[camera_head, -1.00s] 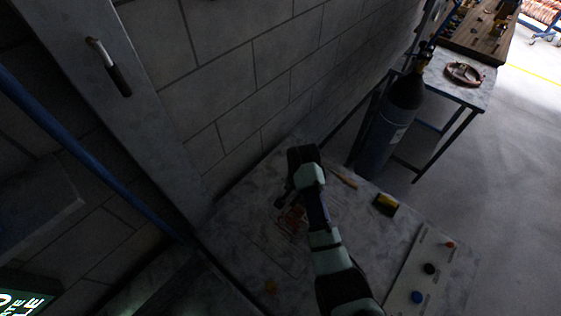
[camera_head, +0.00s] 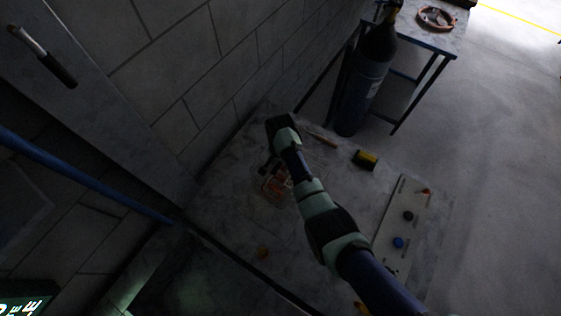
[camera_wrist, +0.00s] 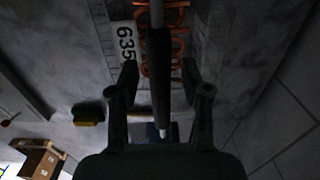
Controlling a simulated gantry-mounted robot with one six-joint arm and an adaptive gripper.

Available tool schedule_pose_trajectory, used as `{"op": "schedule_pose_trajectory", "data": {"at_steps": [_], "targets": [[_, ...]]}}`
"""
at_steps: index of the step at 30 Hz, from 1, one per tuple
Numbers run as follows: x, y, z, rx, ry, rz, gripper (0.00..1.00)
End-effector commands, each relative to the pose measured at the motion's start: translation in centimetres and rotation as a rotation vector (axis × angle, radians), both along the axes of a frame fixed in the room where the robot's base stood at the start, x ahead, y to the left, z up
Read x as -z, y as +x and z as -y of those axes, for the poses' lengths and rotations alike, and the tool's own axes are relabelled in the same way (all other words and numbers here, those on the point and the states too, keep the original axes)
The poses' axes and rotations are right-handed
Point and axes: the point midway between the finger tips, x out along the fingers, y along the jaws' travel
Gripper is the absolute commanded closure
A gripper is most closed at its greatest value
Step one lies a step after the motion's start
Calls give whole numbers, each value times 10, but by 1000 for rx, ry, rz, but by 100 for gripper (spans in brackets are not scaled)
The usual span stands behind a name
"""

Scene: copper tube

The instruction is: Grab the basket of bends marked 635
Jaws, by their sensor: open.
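The basket of copper bends (camera_head: 275,187) sits on the grey worktop in the head view, partly hidden by my arm. In the wrist view, orange copper bends (camera_wrist: 178,42) show at the top, beside a white label reading 635 (camera_wrist: 126,45). A bar with a dark grip (camera_wrist: 160,75) runs between my fingers, in front of the bends. It looks like the basket's handle. My gripper (camera_wrist: 163,92) is open, with one finger on each side of this bar. I cannot tell whether the fingers touch it. In the head view my gripper (camera_head: 271,165) is just above the basket.
A yellow and black object (camera_head: 366,160) and a panel with coloured buttons (camera_head: 403,225) lie right of my arm. A dark gas cylinder (camera_head: 362,85) stands beyond the worktop. A block wall (camera_head: 190,70) closes off the left side.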

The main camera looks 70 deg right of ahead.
Motion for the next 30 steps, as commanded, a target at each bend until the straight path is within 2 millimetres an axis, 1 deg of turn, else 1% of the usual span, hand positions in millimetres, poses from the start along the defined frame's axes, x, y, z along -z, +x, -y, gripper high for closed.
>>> {"op": "schedule_pose_trajectory", "data": {"at_steps": [5, 6, 14, 15, 30], "targets": [[0, 0, 0, 0, 0, 0, 52], [0, 0, 0, 0, 0, 0, 55], [0, 0, 0, 0, 0, 0, 99], [0, 0, 0, 0, 0, 0, 100], [-2, 1, 1, 0, -3, 3, 100]]}}
